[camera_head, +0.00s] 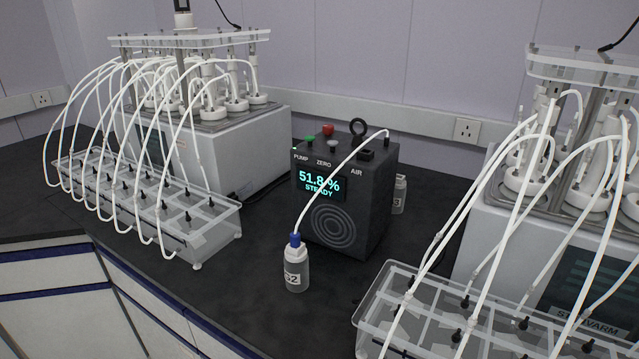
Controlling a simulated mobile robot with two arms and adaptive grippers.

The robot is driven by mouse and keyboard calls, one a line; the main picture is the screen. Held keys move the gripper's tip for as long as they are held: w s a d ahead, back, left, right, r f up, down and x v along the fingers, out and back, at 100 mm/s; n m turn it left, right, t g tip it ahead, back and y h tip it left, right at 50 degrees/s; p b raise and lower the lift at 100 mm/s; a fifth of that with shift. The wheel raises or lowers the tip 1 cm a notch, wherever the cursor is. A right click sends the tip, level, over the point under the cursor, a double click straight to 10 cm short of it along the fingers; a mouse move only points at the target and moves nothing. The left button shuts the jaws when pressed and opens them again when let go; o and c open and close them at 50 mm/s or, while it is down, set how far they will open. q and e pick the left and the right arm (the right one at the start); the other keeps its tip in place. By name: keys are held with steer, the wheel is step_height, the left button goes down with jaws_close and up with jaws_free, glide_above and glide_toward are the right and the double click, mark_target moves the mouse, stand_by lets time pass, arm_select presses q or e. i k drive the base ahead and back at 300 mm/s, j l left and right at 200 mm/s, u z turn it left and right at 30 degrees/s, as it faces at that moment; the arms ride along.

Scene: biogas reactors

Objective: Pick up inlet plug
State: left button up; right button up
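A dark gas meter box (346,198) stands mid-bench, its screen reading about 51.8 % and STEADY. A white tube (340,172) runs from the box's top right corner down to a blue cap or plug (295,240) on a small clear bottle (296,270). The bottle stands upright in front of the box, its label partly readable, ending in 2. A black ring-topped piece (358,128) stands on the box's top. No part is marked as the inlet plug, so I cannot tell which piece it is. Neither of my grippers is in view.
A reactor unit (225,145) and a tubed clear tray (215,232) stand at left. Another tray (450,288) and reactor unit (490,240) stand at right. A second bottle (399,195) is behind the box. Dark bench is bare around the front bottle.

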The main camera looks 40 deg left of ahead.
mark_target(294, 237)
steer(key=j+u, duration=0.1)
steer(key=u, duration=0.7)
steer(key=j+u, duration=0.1)
steer(key=u, duration=0.3)
steer(key=i, duration=0.05)
